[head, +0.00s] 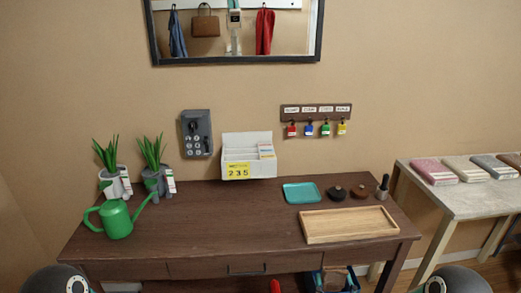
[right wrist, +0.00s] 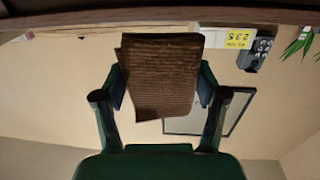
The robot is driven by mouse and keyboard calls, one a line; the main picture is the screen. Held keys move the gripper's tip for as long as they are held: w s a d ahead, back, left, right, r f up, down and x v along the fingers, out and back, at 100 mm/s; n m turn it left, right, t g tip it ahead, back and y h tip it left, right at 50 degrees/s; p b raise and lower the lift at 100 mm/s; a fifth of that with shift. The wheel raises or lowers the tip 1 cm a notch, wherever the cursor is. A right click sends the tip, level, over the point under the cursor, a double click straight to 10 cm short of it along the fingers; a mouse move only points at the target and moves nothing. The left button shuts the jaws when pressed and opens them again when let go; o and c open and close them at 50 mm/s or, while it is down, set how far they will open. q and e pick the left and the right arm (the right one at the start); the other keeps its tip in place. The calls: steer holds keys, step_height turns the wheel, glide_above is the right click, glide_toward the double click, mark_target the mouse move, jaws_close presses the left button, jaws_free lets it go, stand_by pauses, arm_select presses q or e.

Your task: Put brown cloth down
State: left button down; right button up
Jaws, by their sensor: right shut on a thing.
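The brown cloth (right wrist: 165,60) fills the middle of the right wrist view, a ribbed, flat-looking piece with a ragged left edge. My right gripper (right wrist: 161,92) is shut on it, with one green-and-dark finger at each side. The cloth is off any surface, with wall and mirror behind it. In the head view neither the held cloth nor a gripper shows; only rounded parts of my arms enter at the bottom corners. My left gripper is in neither view.
On the brown desk (head: 225,215) are a green watering can (head: 118,220), two plants, a teal tray (head: 301,193) and a wooden tray (head: 348,225). Several folded towels lie along the back of the pale side table (head: 465,203); its front is bare. The desk's middle is clear.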

mark_target(337, 275)
step_height(337, 275, up, 2)
steer(key=shift+r+p, duration=0.25)
steer(key=shift+p, duration=0.4)
steer(key=shift+s+r, duration=0.35)
steer(key=shift+s, duration=0.3)
steer(key=shift+s+r, duration=0.3)
steer(key=shift+s, duration=0.35)
steer(key=shift+s+r, duration=0.35)
steer(key=shift+s, duration=0.3)
